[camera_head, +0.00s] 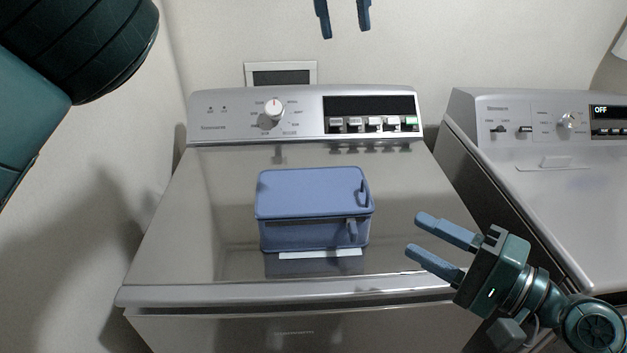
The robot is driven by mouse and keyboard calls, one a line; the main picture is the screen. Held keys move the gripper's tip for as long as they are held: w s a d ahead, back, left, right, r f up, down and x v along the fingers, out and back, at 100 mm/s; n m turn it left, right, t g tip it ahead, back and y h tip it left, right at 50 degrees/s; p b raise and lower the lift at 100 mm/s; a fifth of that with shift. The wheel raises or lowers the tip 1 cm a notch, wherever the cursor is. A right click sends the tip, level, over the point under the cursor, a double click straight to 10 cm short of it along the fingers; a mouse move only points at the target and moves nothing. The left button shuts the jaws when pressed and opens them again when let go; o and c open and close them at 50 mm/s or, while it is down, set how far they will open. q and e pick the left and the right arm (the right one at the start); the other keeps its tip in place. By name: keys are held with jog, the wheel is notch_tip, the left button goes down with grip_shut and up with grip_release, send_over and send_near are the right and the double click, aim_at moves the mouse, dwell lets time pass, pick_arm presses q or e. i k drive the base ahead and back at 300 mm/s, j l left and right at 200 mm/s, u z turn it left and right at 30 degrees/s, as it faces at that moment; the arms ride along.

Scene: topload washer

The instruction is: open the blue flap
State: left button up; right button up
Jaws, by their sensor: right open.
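A blue box (316,213) sits on the closed metal lid (210,220) of the topload washer. Its blue flap (312,190) is the flat top, lying closed on the box. A small upright handle (364,193) stands at the flap's right edge, and a latch-like tab (352,229) shows on the box's front. My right gripper (418,235) is open and empty, to the right of the box and apart from it, fingers pointing left. My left gripper (344,30) shows only its two spread fingers at the top edge, open and empty, far above the box.
The washer's control panel (300,113) with a knob (273,110) and buttons rises behind the box. A second machine (565,170) stands at the right, with a dark gap between. A white strip (320,254) lies before the box. The lid around the box is clear.

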aim_at(286, 210)
jog(key=k+l, duration=0.45)
jog(key=l, duration=0.25)
jog(key=k+l, duration=0.25)
jog(key=l, duration=0.15)
